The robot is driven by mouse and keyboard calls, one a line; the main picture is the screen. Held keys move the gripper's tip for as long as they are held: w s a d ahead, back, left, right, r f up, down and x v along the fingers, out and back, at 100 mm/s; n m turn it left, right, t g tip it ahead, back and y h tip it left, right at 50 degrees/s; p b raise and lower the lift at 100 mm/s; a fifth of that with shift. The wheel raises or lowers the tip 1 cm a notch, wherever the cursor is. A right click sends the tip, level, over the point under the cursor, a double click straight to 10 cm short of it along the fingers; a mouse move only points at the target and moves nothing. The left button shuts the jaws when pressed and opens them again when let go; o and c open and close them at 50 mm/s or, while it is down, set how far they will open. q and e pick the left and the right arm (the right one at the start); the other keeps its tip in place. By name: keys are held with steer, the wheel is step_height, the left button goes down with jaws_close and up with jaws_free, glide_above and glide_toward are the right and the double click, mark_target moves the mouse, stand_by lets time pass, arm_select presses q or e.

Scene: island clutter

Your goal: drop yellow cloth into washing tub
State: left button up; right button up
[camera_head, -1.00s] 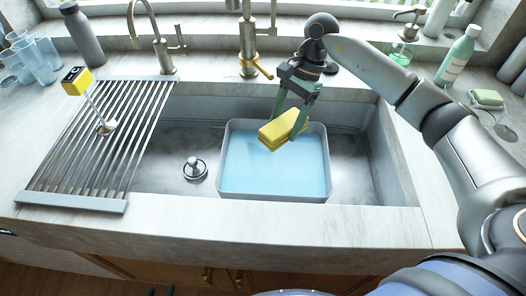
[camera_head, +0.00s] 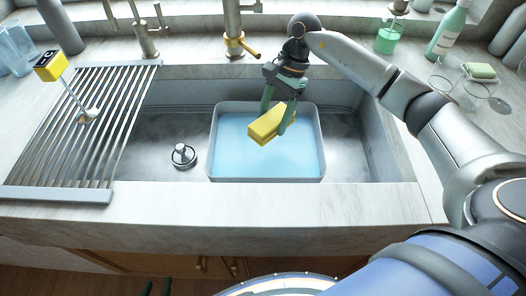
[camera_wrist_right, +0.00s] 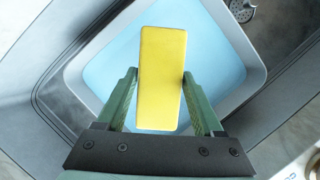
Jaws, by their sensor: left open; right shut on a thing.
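The yellow cloth (camera_head: 268,124), a folded block, is held tilted in my right gripper (camera_head: 277,112) over the washing tub. It shows between the green fingers of the right gripper (camera_wrist_right: 160,98) in the right wrist view, where the cloth (camera_wrist_right: 162,70) has a finger at each side. The washing tub (camera_head: 213,149) is a grey rectangular basin with light blue water, standing in the sink; its rim (camera_wrist_right: 85,100) also shows in the right wrist view. The cloth appears above the water; the exact gap cannot be told. My left gripper (camera_head: 157,288) shows only its fingertips, apart and empty, at the bottom edge.
A drying rack (camera_head: 85,125) with a yellow-headed brush (camera_head: 52,66) lies left of the tub. A drain plug (camera_head: 183,155) sits in the sink. A brass-based tap (camera_head: 234,42) stands behind. A glass bowl (camera_head: 447,80) and green sponge (camera_head: 480,70) are at right.

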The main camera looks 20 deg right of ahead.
steer(key=o, duration=1.4)
steer(key=b+v, duration=0.1)
steer(key=v, duration=1.1)
steer(key=shift+w+r, duration=0.1)
steer(key=shift+r, duration=0.2)
